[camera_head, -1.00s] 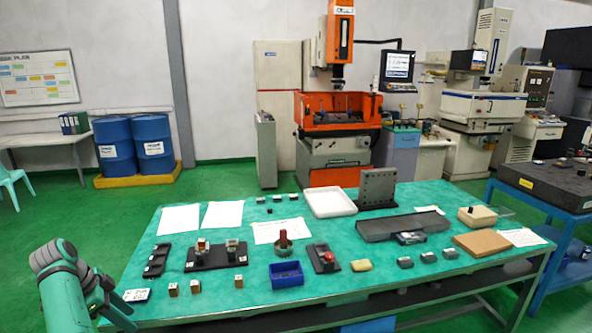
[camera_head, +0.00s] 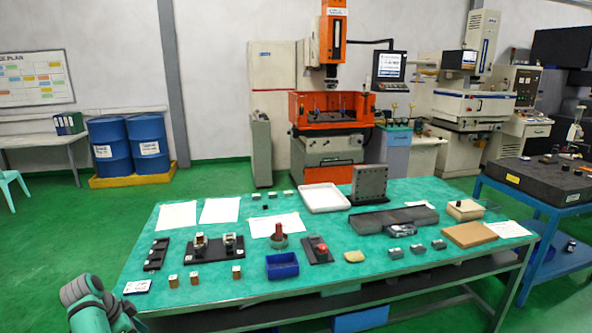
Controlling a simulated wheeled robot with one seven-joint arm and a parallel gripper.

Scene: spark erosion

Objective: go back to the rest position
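My arm (camera_head: 92,302) shows only in part at the bottom left of the head view, with green and grey links beside the near left corner of the table. My gripper is not clearly visible, so what its fingers do cannot be seen. The green-topped work table (camera_head: 340,268) stands in front of me with small parts laid out on it. No part of the arm is seen touching anything on the table.
A blue cart (camera_head: 560,204) stands at the right. Blue drums (camera_head: 148,137) stand behind left. Green floor (camera_head: 60,225) is free at the left.

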